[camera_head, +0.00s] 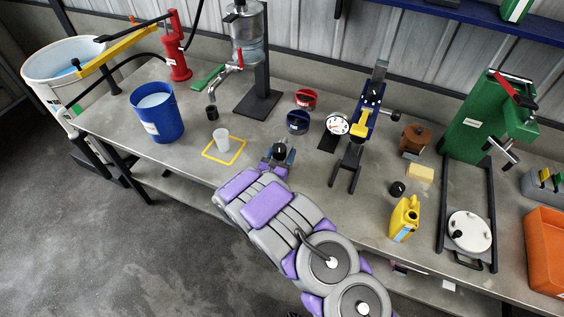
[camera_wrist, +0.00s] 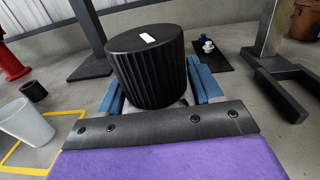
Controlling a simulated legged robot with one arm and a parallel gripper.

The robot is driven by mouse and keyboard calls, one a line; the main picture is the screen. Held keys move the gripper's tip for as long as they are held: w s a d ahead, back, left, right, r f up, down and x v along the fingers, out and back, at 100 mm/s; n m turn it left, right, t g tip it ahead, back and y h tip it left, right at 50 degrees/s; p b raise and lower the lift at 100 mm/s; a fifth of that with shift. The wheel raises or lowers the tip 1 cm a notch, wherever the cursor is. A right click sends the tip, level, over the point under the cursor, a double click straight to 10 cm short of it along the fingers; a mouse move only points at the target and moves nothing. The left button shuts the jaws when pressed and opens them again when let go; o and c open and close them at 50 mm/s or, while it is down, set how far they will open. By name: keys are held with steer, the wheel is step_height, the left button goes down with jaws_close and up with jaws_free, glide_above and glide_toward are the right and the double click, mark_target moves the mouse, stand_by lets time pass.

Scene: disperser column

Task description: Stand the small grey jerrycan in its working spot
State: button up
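I cannot make out a small grey jerrycan for sure in either view. A yellow jerrycan (camera_head: 405,219) stands upright near the table's front edge, right of my arm. A yellow square outline (camera_head: 238,157) is marked on the table, with a pale translucent beaker (camera_head: 221,137) standing at its upper part; the beaker also shows in the wrist view (camera_wrist: 25,122). My gripper (camera_head: 279,155) is over the table, right of the outline. Its blue fingers lie on both sides of a black ribbed cap (camera_wrist: 150,70) and seem closed on it.
A blue bucket (camera_head: 157,112) stands left and a dispenser stand (camera_head: 262,95) behind. A blue-and-black press (camera_head: 360,125), yellow sponge (camera_head: 420,173), loose black cap (camera_head: 397,188) and green machine (camera_head: 478,125) are to the right. A grey container (camera_head: 540,190) and orange bin (camera_head: 545,250) stand far right.

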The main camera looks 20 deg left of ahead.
steer(key=shift+d+r, duration=0.1)
steer(key=shift+d, duration=0.25)
steer(key=c, duration=0.7)
steer(key=shift+c, duration=0.9)
steer(key=shift+a, duration=0.15)
steer(key=shift+a+r, duration=0.1)
